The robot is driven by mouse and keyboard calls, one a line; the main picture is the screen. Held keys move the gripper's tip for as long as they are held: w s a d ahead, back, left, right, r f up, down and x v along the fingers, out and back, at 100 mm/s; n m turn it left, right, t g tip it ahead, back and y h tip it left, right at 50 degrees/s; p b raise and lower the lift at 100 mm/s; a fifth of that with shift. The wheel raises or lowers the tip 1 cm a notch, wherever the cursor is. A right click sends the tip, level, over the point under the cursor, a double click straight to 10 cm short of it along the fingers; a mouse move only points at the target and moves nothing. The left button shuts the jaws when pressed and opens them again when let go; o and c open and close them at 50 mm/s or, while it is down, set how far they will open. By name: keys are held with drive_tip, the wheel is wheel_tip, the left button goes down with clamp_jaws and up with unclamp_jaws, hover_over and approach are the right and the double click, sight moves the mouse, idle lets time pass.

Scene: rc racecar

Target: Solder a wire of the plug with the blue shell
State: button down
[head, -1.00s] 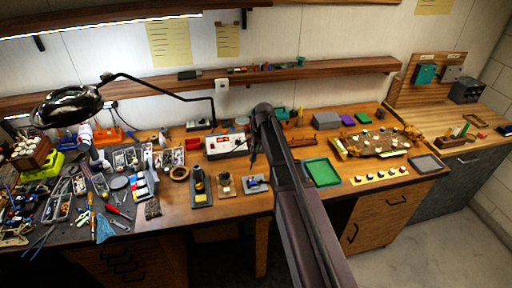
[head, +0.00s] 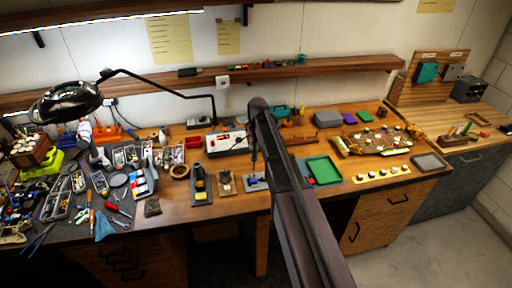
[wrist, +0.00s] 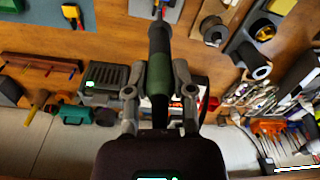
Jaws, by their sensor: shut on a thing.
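My gripper (wrist: 158,82) is shut on the green-handled soldering iron (wrist: 159,66) in the wrist view. The iron's dark front end points away from me, over a grey pad (wrist: 170,13) with a small blue part on it. In the head view the iron (head: 254,158) hangs down near upright, its lower end close to the blue-shelled plug (head: 253,181) on that pad. I cannot tell whether the tip touches the plug or a wire. The wires are too small to make out. My arm hides part of the bench beside the pad.
An iron stand (head: 201,190) with a yellow sponge and a brown pad (head: 227,189) stand left of the plug. A white soldering station (head: 226,143) is behind. A green tray (head: 322,171) lies to the right. Tools crowd the dark mat on the left.

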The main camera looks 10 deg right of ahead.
drive_tip(key=shift+w+f+g+b, duration=0.3)
drive_tip(key=shift+w+f+b, duration=0.1)
drive_tip(key=shift+w+f, duration=0.2)
drive_tip(key=shift+f+b, duration=1.1)
idle(4.0)
drive_tip(key=shift+r, duration=0.1)
idle(1.5)
